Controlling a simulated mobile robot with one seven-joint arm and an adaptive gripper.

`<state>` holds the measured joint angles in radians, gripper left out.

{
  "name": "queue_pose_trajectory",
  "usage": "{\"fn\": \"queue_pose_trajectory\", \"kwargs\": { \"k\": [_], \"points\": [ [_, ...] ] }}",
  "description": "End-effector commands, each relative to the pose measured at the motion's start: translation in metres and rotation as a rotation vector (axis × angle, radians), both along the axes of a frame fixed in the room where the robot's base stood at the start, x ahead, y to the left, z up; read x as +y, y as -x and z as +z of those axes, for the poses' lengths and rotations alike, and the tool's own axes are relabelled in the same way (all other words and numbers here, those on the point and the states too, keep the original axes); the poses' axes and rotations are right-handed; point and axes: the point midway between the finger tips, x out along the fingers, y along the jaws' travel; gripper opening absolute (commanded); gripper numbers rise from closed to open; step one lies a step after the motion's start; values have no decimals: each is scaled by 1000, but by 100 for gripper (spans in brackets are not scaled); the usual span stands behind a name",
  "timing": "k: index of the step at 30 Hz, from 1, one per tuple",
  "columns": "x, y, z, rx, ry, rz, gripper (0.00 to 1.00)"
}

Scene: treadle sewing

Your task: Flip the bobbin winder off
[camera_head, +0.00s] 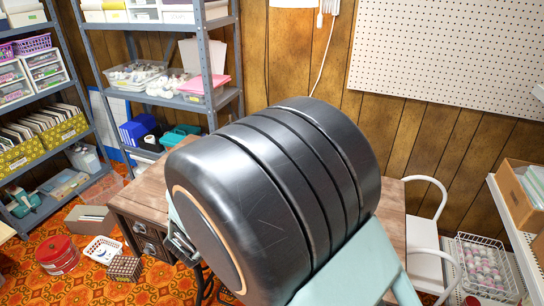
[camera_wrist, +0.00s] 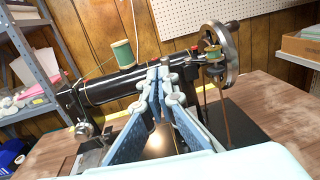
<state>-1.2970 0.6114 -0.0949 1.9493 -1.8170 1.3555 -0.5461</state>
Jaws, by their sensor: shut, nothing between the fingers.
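In the wrist view a black sewing machine (camera_wrist: 112,88) stands on a wooden table (camera_wrist: 268,92). Its spoked metal handwheel (camera_wrist: 231,58) is at the right end. The bobbin winder (camera_wrist: 213,53) sits beside the wheel and carries a bobbin of green thread. My gripper (camera_wrist: 164,74) is shut and empty, in front of the machine's arm and left of the winder. Whether it touches the machine cannot be told. In the head view my own arm hides the machine; only parts of the table (camera_head: 150,195) show.
A green thread spool (camera_wrist: 123,53) stands upright on the machine. In the head view, metal shelves (camera_head: 215,105) stand behind the table at the left. A white chair (camera_head: 425,262) is at the table's right. A red tin (camera_head: 57,254) and boxes lie on the patterned floor.

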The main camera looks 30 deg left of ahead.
Motion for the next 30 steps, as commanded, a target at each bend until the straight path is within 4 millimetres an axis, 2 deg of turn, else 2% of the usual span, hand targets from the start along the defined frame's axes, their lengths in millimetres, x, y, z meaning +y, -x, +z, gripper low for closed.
{"fn": "queue_pose_trajectory", "kwargs": {
  "k": [3,6,12,18,30],
  "points": [
    [4,32,1,2,2,5,0],
    [6,55,1,2,1,4,0],
    [8,87,0,1,1,2,0],
    [9,99,-1,0,1,0,0],
    [9,99,-1,0,1,-1,0]
  ]
}}
